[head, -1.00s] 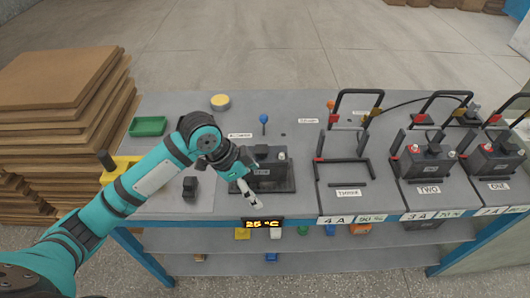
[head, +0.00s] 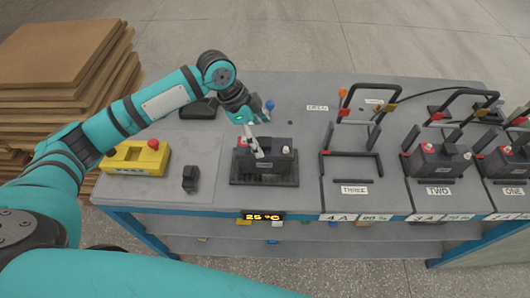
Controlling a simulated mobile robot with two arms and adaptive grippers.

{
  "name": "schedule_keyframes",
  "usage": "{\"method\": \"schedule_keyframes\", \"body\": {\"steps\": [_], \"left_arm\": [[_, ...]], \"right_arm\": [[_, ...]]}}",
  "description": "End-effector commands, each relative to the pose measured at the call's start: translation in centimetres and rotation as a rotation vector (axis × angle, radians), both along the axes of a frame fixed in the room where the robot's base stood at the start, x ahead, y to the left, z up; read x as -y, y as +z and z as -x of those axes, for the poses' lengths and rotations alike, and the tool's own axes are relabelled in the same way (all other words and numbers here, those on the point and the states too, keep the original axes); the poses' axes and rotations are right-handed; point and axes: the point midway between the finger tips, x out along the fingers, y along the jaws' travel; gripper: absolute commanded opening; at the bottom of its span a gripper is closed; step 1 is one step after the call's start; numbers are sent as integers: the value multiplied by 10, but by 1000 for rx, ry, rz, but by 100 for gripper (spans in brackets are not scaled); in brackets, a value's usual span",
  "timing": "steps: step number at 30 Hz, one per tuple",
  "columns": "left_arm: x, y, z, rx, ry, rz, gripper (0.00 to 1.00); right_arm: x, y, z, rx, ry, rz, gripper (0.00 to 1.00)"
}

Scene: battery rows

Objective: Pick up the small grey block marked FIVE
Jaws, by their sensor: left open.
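A small dark grey block (head: 280,163) with a red terminal on its left end sits in a black tray (head: 265,182) near the front edge of the bench. A small label on its front is too small to read, so I cannot confirm the marking FIVE. My left gripper (head: 257,146) is over this block, fingers pointing down, open. The fingers cover part of the block's top and front, and I cannot tell whether they touch it. My right gripper is not in view.
A yellow box with a red button (head: 136,158) and a small black object (head: 190,179) are left of the tray. Black frames stand at the right, at THREE (head: 352,166) and TWO (head: 437,163); TWO holds a block. Stacked brown boards (head: 62,60) are at the left.

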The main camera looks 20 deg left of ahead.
Motion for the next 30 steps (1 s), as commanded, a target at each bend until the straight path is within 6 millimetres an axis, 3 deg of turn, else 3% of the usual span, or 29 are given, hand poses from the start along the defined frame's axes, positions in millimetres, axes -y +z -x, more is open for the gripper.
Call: {"method": "schedule_keyframes", "body": {"steps": [9, 18, 27, 30], "left_arm": [[11, -24, -2, -1, 2, -1, 89], [28, -61, -4, 0, 2, 0, 89], [30, -67, -5, 2, 2, -1, 89], [30, -67, -5, 2, 2, -1, 76]], "right_arm": [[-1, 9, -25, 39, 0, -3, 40], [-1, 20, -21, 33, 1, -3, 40], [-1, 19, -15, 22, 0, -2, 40], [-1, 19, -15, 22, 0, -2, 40]]}}
